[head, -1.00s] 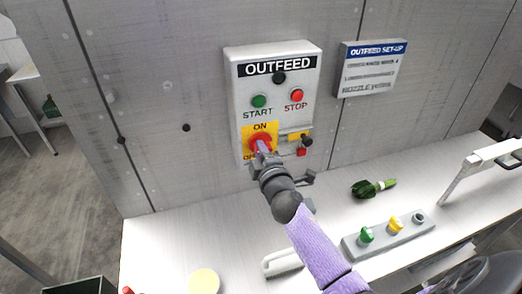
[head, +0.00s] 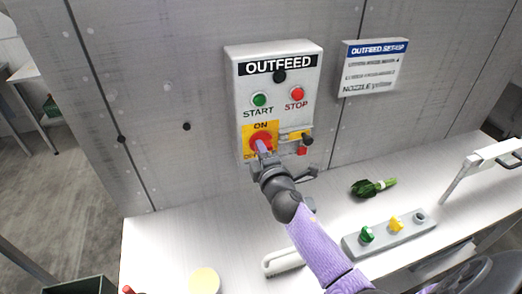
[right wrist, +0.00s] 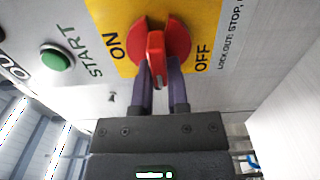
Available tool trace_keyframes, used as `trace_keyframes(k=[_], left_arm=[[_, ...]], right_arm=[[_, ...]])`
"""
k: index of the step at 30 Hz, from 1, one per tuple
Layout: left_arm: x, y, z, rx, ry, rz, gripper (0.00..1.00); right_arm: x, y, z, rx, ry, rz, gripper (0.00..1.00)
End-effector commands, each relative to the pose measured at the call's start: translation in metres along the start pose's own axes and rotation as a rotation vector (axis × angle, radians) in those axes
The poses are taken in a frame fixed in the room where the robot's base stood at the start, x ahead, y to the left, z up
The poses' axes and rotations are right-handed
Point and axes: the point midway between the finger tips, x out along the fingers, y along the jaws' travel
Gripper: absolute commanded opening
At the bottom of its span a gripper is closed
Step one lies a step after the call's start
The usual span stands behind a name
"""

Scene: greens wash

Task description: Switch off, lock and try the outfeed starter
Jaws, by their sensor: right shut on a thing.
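The outfeed starter (head: 279,90) is a light grey box on the wall, with a green START button (head: 260,99) and a red STOP button (head: 297,94). Its red rotary switch (right wrist: 178,38) sits on a yellow plate (right wrist: 115,18) marked ON and OFF. My right gripper (right wrist: 160,92) is shut on the switch handle, one finger on each side. The handle lies between the two labels in the right wrist view; I cannot tell its exact setting. Beside the switch are a yellow bar (head: 295,135) with a dark knob and a small red block (head: 302,151). My left gripper is not in view.
A white bench (head: 160,240) runs below the box. On it are a green bundle (head: 372,187), a grey block (head: 390,237) with green and yellow pieces, and a pale yellow disc (head: 204,281). A set-up sign (head: 374,68) hangs right of the starter. The bench's left part is mostly clear.

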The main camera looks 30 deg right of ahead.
Motion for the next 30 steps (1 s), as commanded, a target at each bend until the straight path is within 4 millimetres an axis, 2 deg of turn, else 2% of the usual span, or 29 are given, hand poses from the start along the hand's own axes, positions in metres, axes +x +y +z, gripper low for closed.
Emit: trace_keyframes(k=[1, 5, 6, 13, 16, 20, 24, 27, 30], left_arm=[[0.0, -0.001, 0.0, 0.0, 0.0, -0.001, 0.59], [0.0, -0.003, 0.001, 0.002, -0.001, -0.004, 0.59], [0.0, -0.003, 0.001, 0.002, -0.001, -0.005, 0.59], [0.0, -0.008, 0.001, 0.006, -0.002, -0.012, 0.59], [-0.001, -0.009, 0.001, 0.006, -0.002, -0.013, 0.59], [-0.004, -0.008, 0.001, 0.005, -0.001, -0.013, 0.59], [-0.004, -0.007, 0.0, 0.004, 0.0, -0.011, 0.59], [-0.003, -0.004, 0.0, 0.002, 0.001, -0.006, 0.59], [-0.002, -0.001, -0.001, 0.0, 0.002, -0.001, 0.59]], right_arm=[[0.0, -0.001, 0.0, -0.002, 0.0, -0.003, 0.25], [0.0, -0.001, 0.0, -0.001, 0.0, -0.002, 0.53], [0.0, -0.001, 0.0, -0.001, 0.0, -0.002, 0.54], [-0.001, 0.0, 0.0, 0.0, 0.0, -0.001, 0.54], [-0.007, -0.001, 0.0, 0.0, 0.001, -0.002, 0.54], [-0.034, -0.001, 0.0, 0.0, 0.002, -0.004, 0.54], [-0.069, -0.002, 0.0, 0.001, 0.001, -0.004, 0.54], [-0.088, -0.002, 0.0, 0.001, 0.0, -0.003, 0.54], [-0.097, -0.002, 0.0, -0.001, 0.0, -0.003, 0.54]])
